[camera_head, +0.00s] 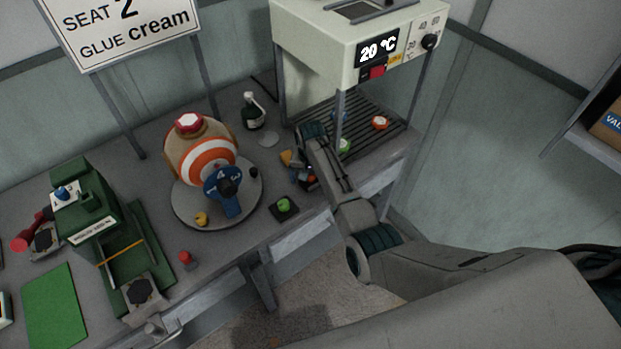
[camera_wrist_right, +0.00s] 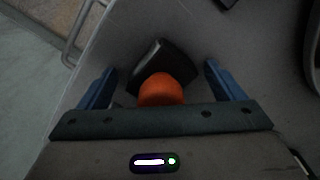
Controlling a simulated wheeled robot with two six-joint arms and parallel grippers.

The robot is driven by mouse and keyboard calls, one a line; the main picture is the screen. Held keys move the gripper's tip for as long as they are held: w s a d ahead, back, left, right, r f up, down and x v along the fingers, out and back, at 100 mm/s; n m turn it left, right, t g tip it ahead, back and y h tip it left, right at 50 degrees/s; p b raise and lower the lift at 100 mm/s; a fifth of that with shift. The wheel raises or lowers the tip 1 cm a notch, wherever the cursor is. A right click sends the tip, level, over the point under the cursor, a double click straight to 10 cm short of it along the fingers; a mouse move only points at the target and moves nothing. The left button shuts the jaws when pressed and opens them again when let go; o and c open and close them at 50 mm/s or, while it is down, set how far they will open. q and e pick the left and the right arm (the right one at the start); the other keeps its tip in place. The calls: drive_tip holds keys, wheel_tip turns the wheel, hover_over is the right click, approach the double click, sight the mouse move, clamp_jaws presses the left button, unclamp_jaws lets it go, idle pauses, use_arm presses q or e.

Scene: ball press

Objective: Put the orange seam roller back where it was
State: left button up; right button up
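My right gripper (camera_head: 300,171) is low over the table, in front of the white machine. In the right wrist view its two blue fingers (camera_wrist_right: 160,72) are wide apart. Between them is a rounded orange part (camera_wrist_right: 166,90) with a dark, angular piece (camera_wrist_right: 160,58) beyond it; neither finger touches the orange part. I take this for the orange seam roller, but its full shape is hidden. In the head view, small orange and dark parts show by the fingers, too small to tell apart. My left gripper is not in view.
A white machine (camera_head: 345,32) reading 20 °C stands over a slatted bed (camera_head: 385,138). A striped ball (camera_head: 205,157) sits on a round grey turntable (camera_head: 185,212). A green button on a black base (camera_head: 284,208) is near the front edge. A green press (camera_head: 98,218) stands at left.

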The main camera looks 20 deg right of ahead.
drive_tip(key=shift+r, duration=0.2)
wheel_tip(320, 180, up, 12)
drive_tip(key=shift+r+b, duration=0.1)
drive_tip(key=shift+b, duration=1)
